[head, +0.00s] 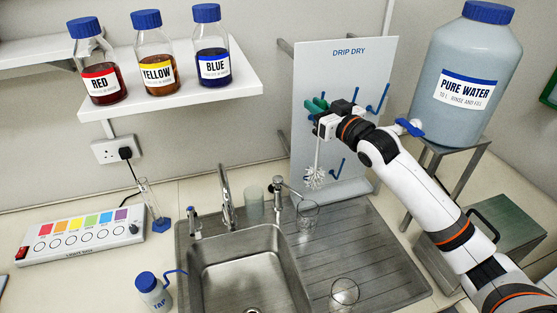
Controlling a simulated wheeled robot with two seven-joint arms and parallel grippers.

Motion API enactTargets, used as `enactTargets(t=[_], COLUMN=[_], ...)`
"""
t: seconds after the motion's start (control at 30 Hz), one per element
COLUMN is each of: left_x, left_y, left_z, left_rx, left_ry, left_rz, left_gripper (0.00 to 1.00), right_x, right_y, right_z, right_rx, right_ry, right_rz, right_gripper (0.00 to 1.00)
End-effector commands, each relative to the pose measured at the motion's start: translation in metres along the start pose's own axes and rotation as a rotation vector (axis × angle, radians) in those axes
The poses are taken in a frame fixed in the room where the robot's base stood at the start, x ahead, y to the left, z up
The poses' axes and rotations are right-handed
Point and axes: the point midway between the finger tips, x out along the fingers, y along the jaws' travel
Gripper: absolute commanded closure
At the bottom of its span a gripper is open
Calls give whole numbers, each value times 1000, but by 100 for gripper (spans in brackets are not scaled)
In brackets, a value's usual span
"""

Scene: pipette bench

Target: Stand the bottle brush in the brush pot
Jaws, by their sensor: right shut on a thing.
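The bottle brush hangs head down, with white bristles (315,178) at the lower end of a thin stem and a green handle (314,106) at the top. My right gripper (325,110) is shut on the brush near its handle, in front of the drip board; its fingers are partly hidden. The bristles are in the air above the back of the drainer, to the right of the tap. A greyish translucent pot (254,207), which looks like the brush pot, stands behind the sink, left of and below the bristles. My left gripper is not in view.
A tall tap (227,195) and a smaller tap (276,190) flank the pot. A glass beaker (307,213) stands below the bristles, another glass (344,293) on the drainer (370,245). The drip board (355,65) with blue pegs is behind; a water carboy (463,85) stands right.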

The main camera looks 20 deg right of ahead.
Motion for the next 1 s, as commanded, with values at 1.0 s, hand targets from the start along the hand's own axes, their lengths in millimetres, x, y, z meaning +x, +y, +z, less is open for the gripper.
enactTargets(t=[1.0], left_x=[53], left_y=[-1], left_z=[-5], left_rx=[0], left_ry=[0], left_rz=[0], left_gripper=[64], right_x=[150], right_y=[123], right_z=[-10], right_rx=[-2], right_ry=[1], right_rz=[0], right_gripper=[100])
